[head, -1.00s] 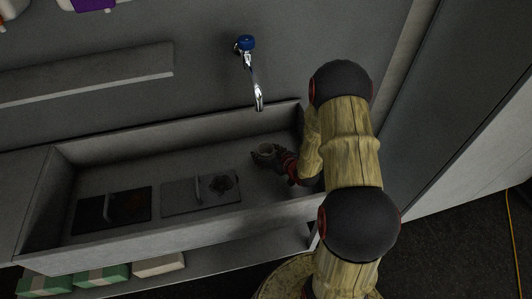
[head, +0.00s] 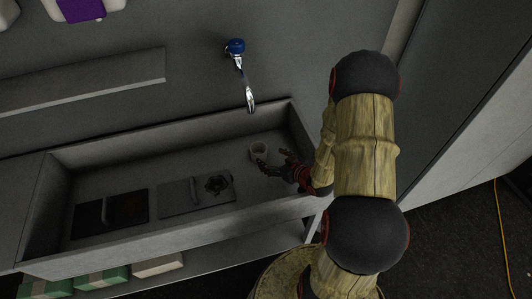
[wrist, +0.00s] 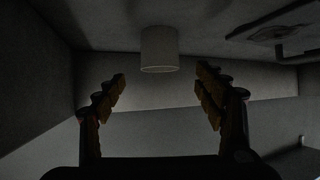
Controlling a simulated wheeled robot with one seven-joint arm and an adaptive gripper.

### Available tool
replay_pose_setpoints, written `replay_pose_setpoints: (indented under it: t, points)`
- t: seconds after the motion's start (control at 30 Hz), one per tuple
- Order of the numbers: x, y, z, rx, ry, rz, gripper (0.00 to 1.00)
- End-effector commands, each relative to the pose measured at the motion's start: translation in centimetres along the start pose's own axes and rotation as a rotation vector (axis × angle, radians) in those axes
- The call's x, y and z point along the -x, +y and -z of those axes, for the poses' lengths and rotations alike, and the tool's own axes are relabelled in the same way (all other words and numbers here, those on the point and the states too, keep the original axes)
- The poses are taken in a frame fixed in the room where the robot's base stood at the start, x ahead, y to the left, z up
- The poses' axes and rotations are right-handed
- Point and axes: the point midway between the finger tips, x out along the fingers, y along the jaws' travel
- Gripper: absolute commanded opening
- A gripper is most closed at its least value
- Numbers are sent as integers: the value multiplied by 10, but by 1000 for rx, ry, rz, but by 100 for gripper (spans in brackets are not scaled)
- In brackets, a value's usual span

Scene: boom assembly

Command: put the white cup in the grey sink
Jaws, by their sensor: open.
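The white cup (head: 259,150) stands upright inside the grey sink (head: 160,245), toward its right end and below the tap. My gripper (head: 275,163) is just to the right of and in front of the cup, with its fingers spread open. In the wrist view the cup (wrist: 159,49) is beyond the fingertips, roughly centred between them. My gripper (wrist: 160,82) is open and empty there, and a gap shows between its fingers and the cup.
A tap with a blue top (head: 235,47) hangs over the sink's back wall. Two flat plates with handles, a dark one (head: 112,212) and a grey one (head: 195,194), lie on the sink floor left of the cup. A shelf (head: 85,80) is on the wall.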

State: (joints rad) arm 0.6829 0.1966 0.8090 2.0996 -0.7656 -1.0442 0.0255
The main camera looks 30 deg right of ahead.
Motion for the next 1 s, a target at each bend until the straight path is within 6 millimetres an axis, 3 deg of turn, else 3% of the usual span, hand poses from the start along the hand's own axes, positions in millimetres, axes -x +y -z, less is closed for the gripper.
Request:
replay_pose_setpoints:
  t: [0.2, 0.33, 0.47, 0.57, 0.67, 0.8, 1.0]
  points:
    - [16, 1, 3, 6, -4, -3, 70]
    - [16, 7, 20, 45, -39, -29, 70]
    - [23, 15, 66, 115, -125, -98, 70]
    - [42, 13, 109, 147, -201, -165, 70]
    - [71, 1, 148, 147, -264, -220, 70]
    - [126, -35, 190, 108, -341, -256, 70]
    - [222, -110, 212, 18, -446, -206, 70]
